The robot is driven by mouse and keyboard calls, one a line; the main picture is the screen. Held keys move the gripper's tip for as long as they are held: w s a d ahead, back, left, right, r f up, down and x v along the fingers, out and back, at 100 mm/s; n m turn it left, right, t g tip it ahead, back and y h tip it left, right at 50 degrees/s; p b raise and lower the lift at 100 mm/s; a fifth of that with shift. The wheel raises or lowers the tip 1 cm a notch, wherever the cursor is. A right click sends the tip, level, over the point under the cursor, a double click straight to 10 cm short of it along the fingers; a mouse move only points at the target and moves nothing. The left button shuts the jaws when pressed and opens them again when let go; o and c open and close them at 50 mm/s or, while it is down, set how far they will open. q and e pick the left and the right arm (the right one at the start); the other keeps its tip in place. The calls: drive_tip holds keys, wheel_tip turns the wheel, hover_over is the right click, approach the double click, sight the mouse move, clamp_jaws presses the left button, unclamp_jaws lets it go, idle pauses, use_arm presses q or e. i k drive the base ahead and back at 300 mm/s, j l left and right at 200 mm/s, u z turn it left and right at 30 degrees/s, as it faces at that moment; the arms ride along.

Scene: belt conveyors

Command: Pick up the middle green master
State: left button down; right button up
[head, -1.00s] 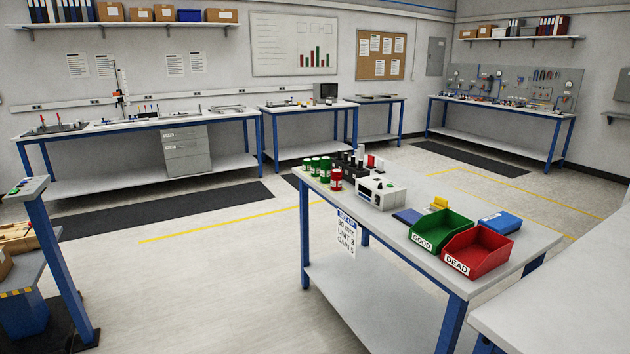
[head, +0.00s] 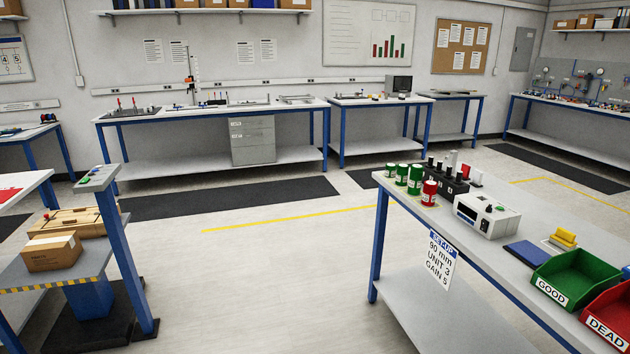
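Three small green cylinders with pale labels stand upright in a row at the left end of the workbench (head: 462,222) on the right. The middle green master (head: 402,175) stands between the left green one (head: 390,171) and the right green one (head: 415,180). A red cylinder (head: 430,193) stands just to the right of them, nearer the front edge. Neither of my grippers is in view.
A rack with black-topped items (head: 455,187), a white instrument (head: 487,215), a blue pad (head: 526,254), a green GOOD bin (head: 575,275) and a red DEAD bin (head: 607,318) share the bench.

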sight(402, 175)
drive_tip(key=i+j+u, duration=0.1)
drive_tip(key=i+u, duration=0.4)
drive_tip(key=i, duration=0.7)
drive_tip(key=i+z, duration=0.2)
drive_tip(key=i, duration=0.2)
drive_tip(key=i+j+z, duration=0.2)
drive_tip(key=i, duration=0.15)
drive_tip(key=i+j+z, duration=0.2)
drive_tip(key=i, duration=0.2)
drive_tip(key=l, duration=0.05)
